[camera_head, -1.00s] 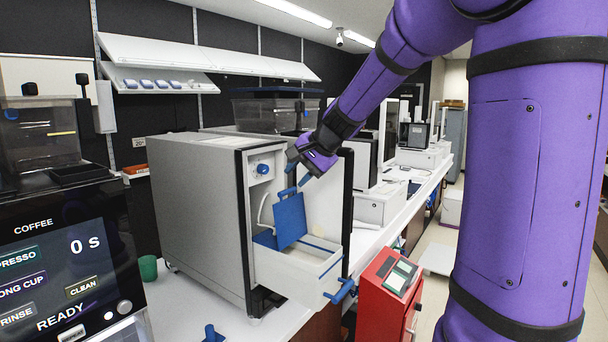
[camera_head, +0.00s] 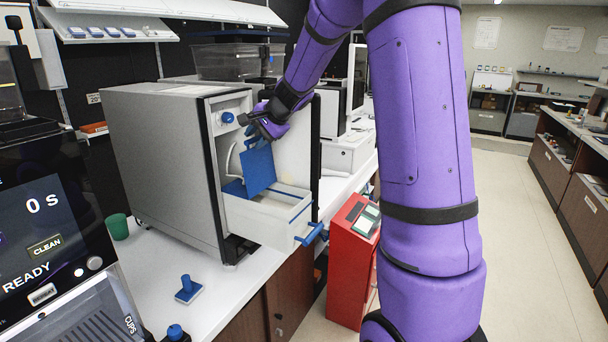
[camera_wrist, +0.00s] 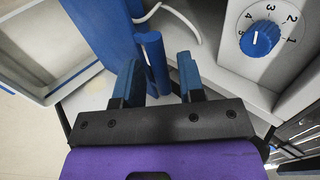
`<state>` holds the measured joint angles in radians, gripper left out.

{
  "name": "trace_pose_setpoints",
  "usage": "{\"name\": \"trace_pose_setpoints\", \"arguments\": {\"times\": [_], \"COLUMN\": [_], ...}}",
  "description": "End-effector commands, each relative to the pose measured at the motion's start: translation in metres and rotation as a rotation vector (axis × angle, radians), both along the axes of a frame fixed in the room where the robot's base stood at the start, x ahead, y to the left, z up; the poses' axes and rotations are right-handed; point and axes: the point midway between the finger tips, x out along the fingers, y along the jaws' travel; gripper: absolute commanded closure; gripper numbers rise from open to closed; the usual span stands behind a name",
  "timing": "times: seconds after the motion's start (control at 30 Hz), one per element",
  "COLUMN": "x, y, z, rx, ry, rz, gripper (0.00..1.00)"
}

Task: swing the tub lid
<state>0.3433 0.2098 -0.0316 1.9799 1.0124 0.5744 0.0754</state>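The tub lid is a flat blue panel (camera_head: 258,172), standing steeply raised over the pulled-out white tub (camera_head: 262,222) in the grey machine. In the wrist view the lid (camera_wrist: 103,35) is at upper left, with a round blue bar (camera_wrist: 153,62) beside it, apparently its handle. My gripper (camera_head: 256,142) is at the lid's top edge. In the wrist view my gripper (camera_wrist: 160,82) is open, its two blue fingers apart on either side of the bar. A gap shows beside the bar, at least on the right finger's side.
A blue dial (camera_wrist: 262,38) is close to the right finger; it also shows on the machine front. A blue handle (camera_head: 312,234) sticks out of the tub front. A red box (camera_head: 350,262) stands at right. A green cup (camera_head: 117,227) and blue tamper (camera_head: 187,289) are on the counter.

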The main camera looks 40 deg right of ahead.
Motion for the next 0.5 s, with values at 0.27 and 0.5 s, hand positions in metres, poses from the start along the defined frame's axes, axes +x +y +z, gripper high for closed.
{"name": "trace_pose_setpoints", "arguments": {"times": [0.27,0.5], "x": [0.0044,0.0019], "y": [0.0015,0.0006], "z": [-0.0051,-0.0047], "rx": [0.0,0.001], "ry": [0.0,0.0], "rz": [-0.001,-0.001], "gripper": [0.93,0.93]}}
